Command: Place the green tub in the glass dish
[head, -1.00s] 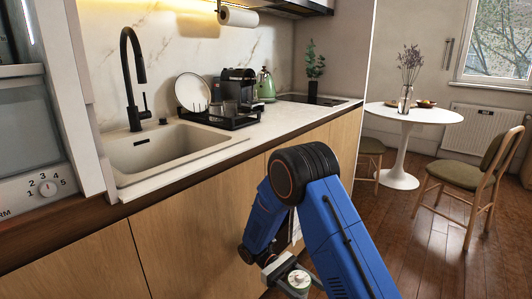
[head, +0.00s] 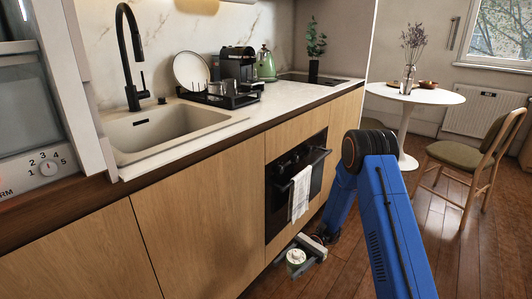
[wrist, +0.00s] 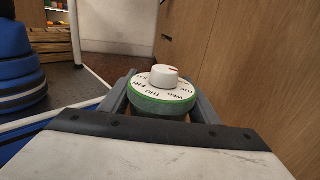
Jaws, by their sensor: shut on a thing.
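My gripper (head: 293,262) is low in front of the wooden cabinets in the head view, held above the floor. It is shut on a round green tub (wrist: 161,103). The tub has a white top with weekday letters and a white knob. In the wrist view it sits upright between the two grey fingers (wrist: 160,98). It also shows small in the head view (head: 296,256), its white top facing up. I cannot make out a glass dish for certain in either view.
A sink (head: 165,130), a black dish rack (head: 222,99) and a green kettle (head: 266,66) are on the counter. An oven (head: 280,190) with a hanging towel (head: 300,192) is below. A round white table (head: 415,95) holds a vase and small bowls. A chair (head: 470,160) stands beside it.

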